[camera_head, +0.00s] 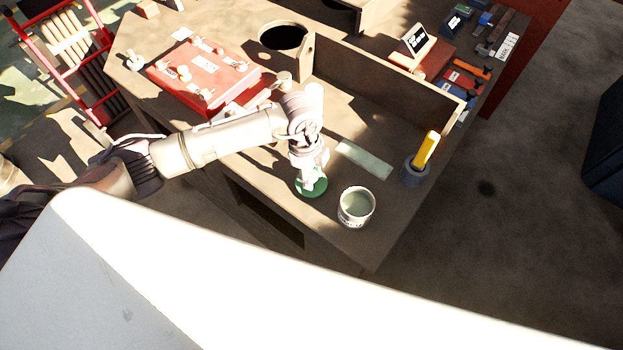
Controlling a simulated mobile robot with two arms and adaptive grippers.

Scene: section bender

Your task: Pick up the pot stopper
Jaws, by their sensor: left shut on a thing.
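A green round piece, which looks like the pot stopper (318,190), is on or just above the brown bench near its front edge. My left gripper (309,174) points down at it from above and is shut on it. The gripper hides its middle, and I cannot tell whether it still touches the bench. A white round pot (356,207), open at the top, stands just to the right of the gripper. My right gripper is not in view.
A pale flat strip (364,160) lies behind the pot. A grey holder (415,173) with a yellow handle stands at the right edge. A red box (205,75) is at the back left. A low wooden wall (385,90) crosses the bench behind.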

